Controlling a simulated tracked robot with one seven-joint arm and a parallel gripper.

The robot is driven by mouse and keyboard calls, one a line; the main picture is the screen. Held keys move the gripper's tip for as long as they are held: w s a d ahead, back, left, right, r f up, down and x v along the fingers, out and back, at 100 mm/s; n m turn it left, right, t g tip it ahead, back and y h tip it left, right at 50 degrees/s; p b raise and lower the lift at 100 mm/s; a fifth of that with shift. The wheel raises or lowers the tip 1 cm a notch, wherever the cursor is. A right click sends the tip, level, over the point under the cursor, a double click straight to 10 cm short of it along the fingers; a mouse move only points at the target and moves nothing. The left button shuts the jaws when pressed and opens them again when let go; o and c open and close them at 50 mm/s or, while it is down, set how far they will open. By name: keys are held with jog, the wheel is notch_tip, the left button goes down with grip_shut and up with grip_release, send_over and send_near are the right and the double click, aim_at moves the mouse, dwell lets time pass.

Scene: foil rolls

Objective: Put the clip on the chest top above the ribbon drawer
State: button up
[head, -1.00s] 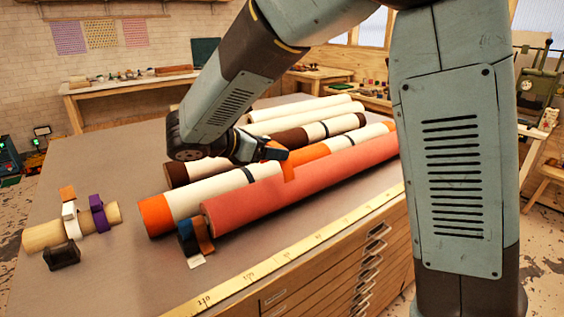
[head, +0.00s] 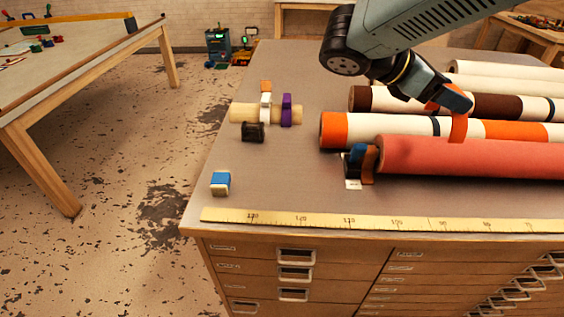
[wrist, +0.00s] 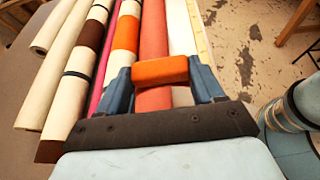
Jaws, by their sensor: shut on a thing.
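My gripper (head: 448,104) is shut on an orange clip (head: 459,127). The clip is also between the two fingers in the wrist view (wrist: 160,70). It overlaps the far edge of the red roll (head: 470,157) in the head view; I cannot tell whether it touches the roll. The chest top (head: 290,190) is a grey-brown surface. Drawers with metal handles (head: 296,256) line the chest's front in two columns. Their labels (head: 222,247) are too small to read, so I cannot tell which is the ribbon drawer.
A yellow measuring tape (head: 330,220) runs along the front edge. A blue-and-white clip (head: 220,183) lies near the left corner. A short tan tube (head: 240,113) bears white and purple clips, with a black clip (head: 253,132) beside it. Blue and brown clips (head: 368,163) stand at the red roll's end.

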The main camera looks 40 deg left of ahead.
jog(key=s+a+f+n+t+y, duration=0.2)
jog(key=s+a+f+n+y, duration=0.15)
jog(key=s+a, duration=0.6)
jog(key=s+a+f+n+t+y, duration=0.25)
jog(key=s+a+n+y, duration=0.35)
jog(key=s, duration=0.7)
jog(key=shift+m+h, duration=0.35)
jog(key=shift+h, duration=0.3)
jog(key=shift+w+a+f, duration=1.25)
jog(key=shift+a+f, duration=0.75)
jog(key=shift+a, duration=0.1)
jog(key=shift+w+a+f, duration=1.25)
jog(key=shift+a+f, duration=0.7)
jog(key=shift+a, duration=0.15)
jog(key=shift+w+a+f, duration=1.25)
jog(key=shift+a+f, duration=0.75)
jog(key=shift+a, duration=0.1)
jog(key=o, duration=1)
jog(key=shift+f, duration=0.1)
